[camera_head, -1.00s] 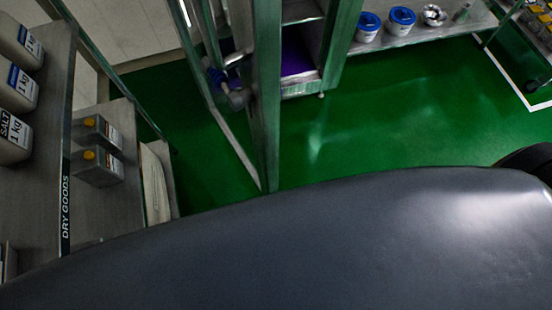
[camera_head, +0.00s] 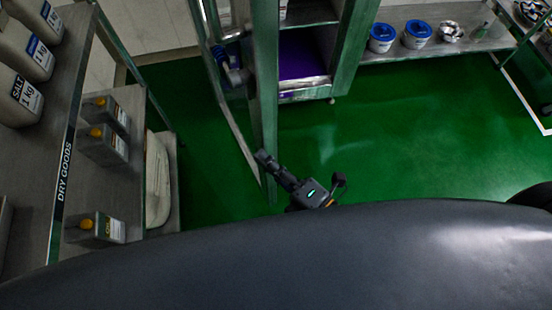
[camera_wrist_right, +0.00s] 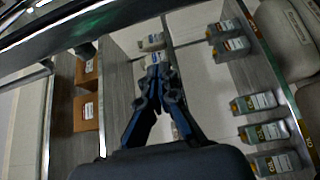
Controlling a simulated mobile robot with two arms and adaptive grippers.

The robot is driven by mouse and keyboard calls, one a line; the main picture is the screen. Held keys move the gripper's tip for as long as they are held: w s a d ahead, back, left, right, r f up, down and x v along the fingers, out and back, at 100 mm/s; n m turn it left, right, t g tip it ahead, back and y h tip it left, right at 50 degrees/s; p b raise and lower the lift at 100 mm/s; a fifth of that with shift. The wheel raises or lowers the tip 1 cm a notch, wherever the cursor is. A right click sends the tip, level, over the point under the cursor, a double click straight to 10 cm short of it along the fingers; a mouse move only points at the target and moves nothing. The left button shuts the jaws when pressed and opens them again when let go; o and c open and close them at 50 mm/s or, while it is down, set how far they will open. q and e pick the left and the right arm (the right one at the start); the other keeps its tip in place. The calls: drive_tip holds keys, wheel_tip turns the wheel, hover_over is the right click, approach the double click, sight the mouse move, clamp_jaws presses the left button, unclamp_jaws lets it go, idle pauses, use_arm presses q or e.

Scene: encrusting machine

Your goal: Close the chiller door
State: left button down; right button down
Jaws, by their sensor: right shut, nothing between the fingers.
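The chiller door (camera_head: 265,100) stands open, its tall steel frame reaching down from the top of the head view toward the bottom centre. The chiller (camera_head: 339,50) is behind it to the right, with purple contents showing on a shelf through the opening. My right gripper (camera_head: 262,156) is shut and empty. In the picture its tips overlap the lower part of the door edge; I cannot tell if they touch it. The right wrist view shows the same gripper (camera_wrist_right: 158,72) with its fingertips together, pointing toward shelves. My left gripper is not in view.
A low steel shelf (camera_head: 385,57) with blue-lidded tubs (camera_head: 416,36) stands at the back right. The green floor (camera_head: 400,140) right of the door is clear.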

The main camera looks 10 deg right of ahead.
drive_tip(key=shift+w+p, duration=1.35)
drive_tip(key=shift+w, duration=1.85)
drive_tip(key=shift+d, duration=0.1)
